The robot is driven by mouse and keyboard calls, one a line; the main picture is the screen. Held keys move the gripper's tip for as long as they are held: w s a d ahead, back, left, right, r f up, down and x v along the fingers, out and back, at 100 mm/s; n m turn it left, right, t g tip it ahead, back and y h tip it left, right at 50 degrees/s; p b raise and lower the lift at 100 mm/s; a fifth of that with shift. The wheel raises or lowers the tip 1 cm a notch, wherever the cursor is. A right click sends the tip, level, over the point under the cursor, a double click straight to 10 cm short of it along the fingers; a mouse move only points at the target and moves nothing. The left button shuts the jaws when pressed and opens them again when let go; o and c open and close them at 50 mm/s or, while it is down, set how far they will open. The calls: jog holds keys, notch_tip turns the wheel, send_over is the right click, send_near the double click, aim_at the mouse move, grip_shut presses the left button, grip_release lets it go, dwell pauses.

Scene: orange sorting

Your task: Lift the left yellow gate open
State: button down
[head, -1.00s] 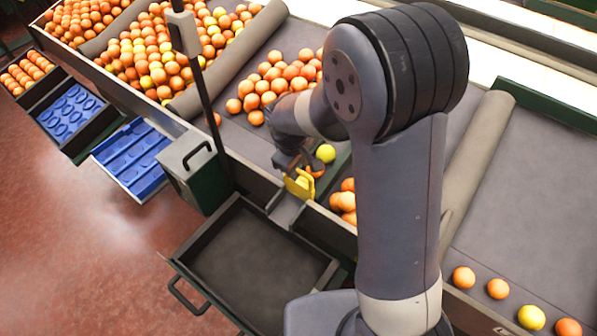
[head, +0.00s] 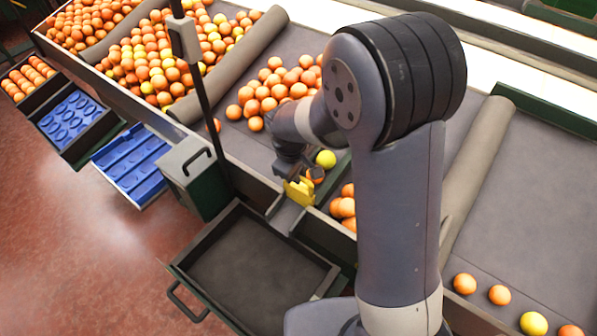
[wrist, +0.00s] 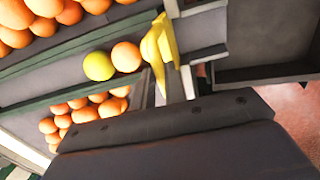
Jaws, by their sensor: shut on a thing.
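The yellow gate (head: 299,191) stands at the mouth of a narrow metal chute, between the sorting belt and the dark open tray. In the wrist view the yellow gate (wrist: 160,43) shows edge-on, upper middle. My gripper (head: 304,178) is at the gate, shut on it; its fingertips are small and partly hidden. In the wrist view the dark gripper body fills the bottom. How far the gate is raised is hard to tell.
A yellow-green fruit (wrist: 99,66) and an orange (wrist: 126,56) lie in the lane beside the gate. More oranges (head: 343,207) sit right of it. The dark tray (head: 185,262) is in front. A thin post (head: 205,100) stands to the left.

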notch_tip(320, 180, up, 8)
jog(key=p, duration=0.4)
jog(key=shift+w, duration=0.15)
jog(key=c, duration=1.5)
grip_release()
jog(key=shift+o, duration=0.2)
notch_tip(320, 180, up, 11)
jog(key=s+a+b, duration=0.1)
jog(key=s, duration=0.1)
jog(key=shift+a+f, duration=0.15)
jog(key=shift+f, duration=0.05)
